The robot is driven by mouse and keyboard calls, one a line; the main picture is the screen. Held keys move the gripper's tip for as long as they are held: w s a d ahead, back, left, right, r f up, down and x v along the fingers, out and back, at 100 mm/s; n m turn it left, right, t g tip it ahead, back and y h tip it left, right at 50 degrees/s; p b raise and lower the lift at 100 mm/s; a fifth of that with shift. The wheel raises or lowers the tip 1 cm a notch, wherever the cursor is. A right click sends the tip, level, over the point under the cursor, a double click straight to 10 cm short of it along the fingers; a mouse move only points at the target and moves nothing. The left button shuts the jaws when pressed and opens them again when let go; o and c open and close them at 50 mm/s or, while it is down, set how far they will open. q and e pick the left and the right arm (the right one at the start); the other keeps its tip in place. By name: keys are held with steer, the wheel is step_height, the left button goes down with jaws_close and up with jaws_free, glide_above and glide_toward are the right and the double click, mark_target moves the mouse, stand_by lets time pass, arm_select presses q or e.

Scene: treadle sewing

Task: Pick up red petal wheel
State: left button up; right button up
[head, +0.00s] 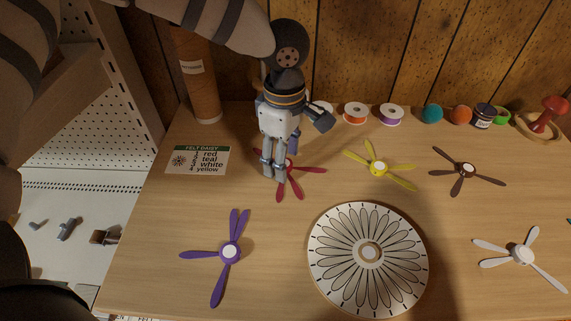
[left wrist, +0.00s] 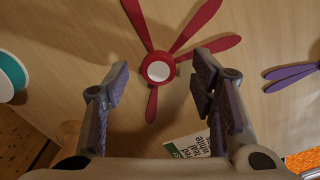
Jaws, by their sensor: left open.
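The red petal wheel (head: 308,169) lies flat on the wooden table, back left of the round plate. My left gripper (head: 275,178) is above it and hides part of its hub and petals in the head view. One short petal reaches back between the fingers. My left gripper (left wrist: 160,88) is open and empty, pointing down. My right gripper is not in view.
A yellow wheel (head: 379,168), a dark brown wheel (head: 467,170), a purple wheel (head: 229,251) and a white wheel (head: 522,254) lie around a round petal-patterned plate (head: 368,252). A label card (head: 197,160) lies left. Spools (head: 355,113) line the back.

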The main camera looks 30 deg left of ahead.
arm_select(q)
steer(key=shift+f, duration=0.35)
steer(key=shift+w+r, duration=0.1)
steer(key=c, duration=0.9)
